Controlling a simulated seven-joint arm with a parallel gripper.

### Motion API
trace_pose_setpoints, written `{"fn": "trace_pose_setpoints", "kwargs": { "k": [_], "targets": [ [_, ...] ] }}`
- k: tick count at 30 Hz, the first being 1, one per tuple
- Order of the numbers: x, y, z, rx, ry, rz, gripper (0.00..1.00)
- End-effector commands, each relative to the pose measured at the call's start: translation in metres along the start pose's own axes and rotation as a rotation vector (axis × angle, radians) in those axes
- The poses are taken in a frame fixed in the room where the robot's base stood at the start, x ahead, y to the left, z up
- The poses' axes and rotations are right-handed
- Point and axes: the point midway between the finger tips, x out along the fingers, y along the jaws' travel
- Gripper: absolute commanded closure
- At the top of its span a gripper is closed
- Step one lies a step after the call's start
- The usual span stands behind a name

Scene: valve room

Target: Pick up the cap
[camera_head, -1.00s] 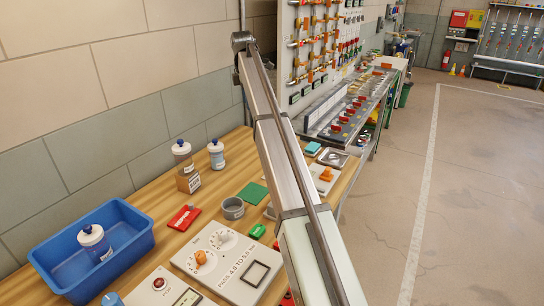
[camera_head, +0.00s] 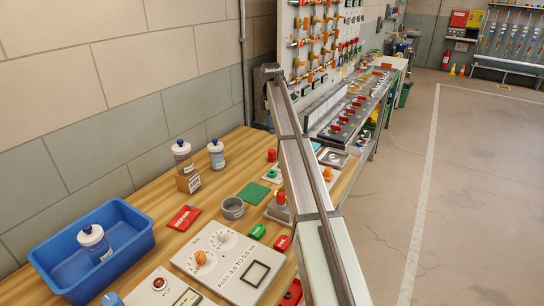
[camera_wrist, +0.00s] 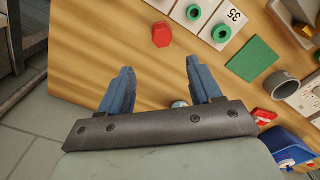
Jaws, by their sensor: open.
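A small red hexagonal piece that looks like the cap (camera_wrist: 162,34) lies on the wooden bench in the wrist view. In the head view it is the red piece (camera_head: 271,155) just left of my arm. My gripper (camera_wrist: 160,66) has two blue fingers spread apart with nothing held between them. The red piece lies beyond the fingertips, roughly in line with the gap. In the head view my gripper does not show.
A white board with green rings (camera_wrist: 220,25) lies right of the red piece, with a green pad (camera_wrist: 252,60) and a grey cup (camera_wrist: 285,85) farther right. Bottles (camera_head: 182,153) stand near the wall, and a blue bin (camera_head: 130,245) is at the front left.

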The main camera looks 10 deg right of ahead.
Motion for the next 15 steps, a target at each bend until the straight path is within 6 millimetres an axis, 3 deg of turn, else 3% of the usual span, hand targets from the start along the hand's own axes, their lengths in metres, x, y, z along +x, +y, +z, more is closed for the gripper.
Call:
{"fn": "trace_pose_setpoints", "kwargs": {
  "k": [12,15],
  "targets": [
    [0.065,-0.001,0.000,0.000,0.000,-0.002,0.36],
    [0.073,-0.001,0.000,0.000,0.000,0.000,0.36]
  ]
}}
